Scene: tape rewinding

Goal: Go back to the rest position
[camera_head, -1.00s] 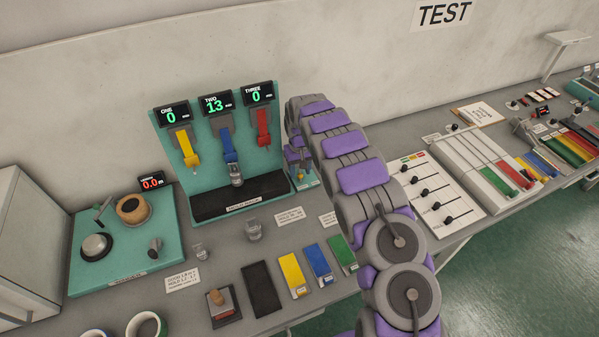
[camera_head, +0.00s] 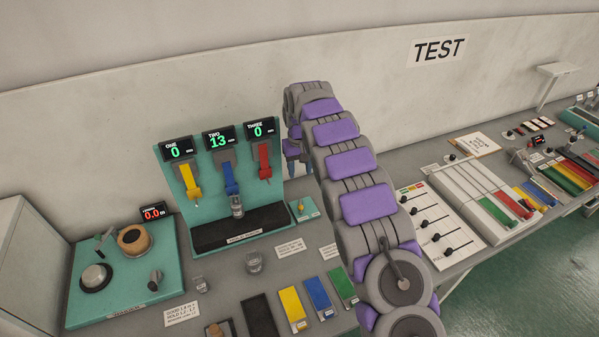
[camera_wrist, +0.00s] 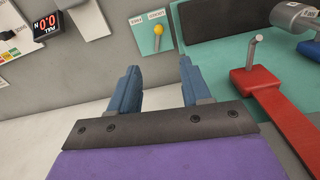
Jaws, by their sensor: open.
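My gripper (camera_wrist: 158,90) is open and empty in the wrist view, its two blue fingers apart. In the head view my purple and grey arm reaches up over the bench, and its end beside the teal stand's right edge is mostly hidden. The teal hanging stand (camera_head: 234,170) holds a yellow strap (camera_head: 189,177), a blue strap (camera_head: 229,178) with a metal weight (camera_head: 237,206) hanging from it, and a red strap (camera_head: 264,162). The displays above read 0, 13 and 0. A small yellow-knobbed lever (camera_head: 301,206) stands right of the stand; its knob also shows in the wrist view (camera_wrist: 159,30).
A teal winder board (camera_head: 150,283) with knobs lies at the left. Coloured blocks (camera_head: 292,306) and a loose weight (camera_head: 254,262) lie in front of the stand. A white slider panel (camera_head: 435,225) lies right of my arm. The wall (camera_head: 330,65) runs behind the bench.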

